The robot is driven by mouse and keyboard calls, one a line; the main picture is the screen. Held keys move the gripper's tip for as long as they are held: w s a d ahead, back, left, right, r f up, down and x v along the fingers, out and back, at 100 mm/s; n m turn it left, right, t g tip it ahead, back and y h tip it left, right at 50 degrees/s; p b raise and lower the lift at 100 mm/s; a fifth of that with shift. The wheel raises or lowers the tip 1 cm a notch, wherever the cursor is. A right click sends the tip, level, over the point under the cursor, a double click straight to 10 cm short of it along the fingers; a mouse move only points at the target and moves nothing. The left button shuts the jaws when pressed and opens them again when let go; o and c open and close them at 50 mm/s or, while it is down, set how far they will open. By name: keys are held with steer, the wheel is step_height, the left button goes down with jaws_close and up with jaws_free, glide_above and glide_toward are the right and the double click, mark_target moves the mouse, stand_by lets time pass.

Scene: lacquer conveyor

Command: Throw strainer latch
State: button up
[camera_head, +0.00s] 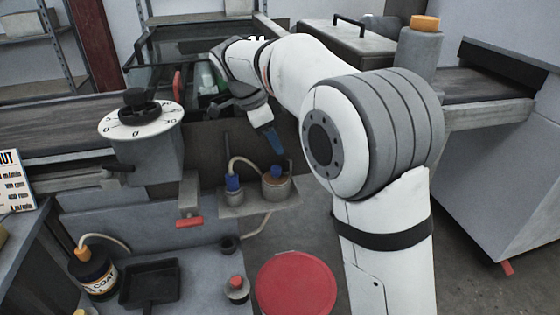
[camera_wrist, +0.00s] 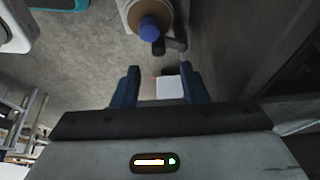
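My gripper (camera_head: 274,146) is over the small grey shelf on the conveyor's front, just above a round copper-topped fitting (camera_head: 276,184). In the wrist view my gripper (camera_wrist: 160,84) has its two blue fingers apart with nothing held between them. Ahead of the fingers is a brown round fitting with a blue cap (camera_wrist: 150,29). A short dark lever (camera_wrist: 174,44) beside it may be the strainer latch; I cannot tell for sure. A blue-collared fitting (camera_head: 233,184) with a pale hose stands left of the copper-topped one.
A grey box with a numbered dial (camera_head: 140,121) and a red-ended handle (camera_head: 189,222) are left of the shelf. A red round stool top (camera_head: 296,284) is below.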

mark_target(285, 162)
steer(key=b+x, duration=0.1)
steer(key=x, duration=0.5)
steer(key=shift+s+f, duration=0.1)
steer(key=shift+f, duration=0.25)
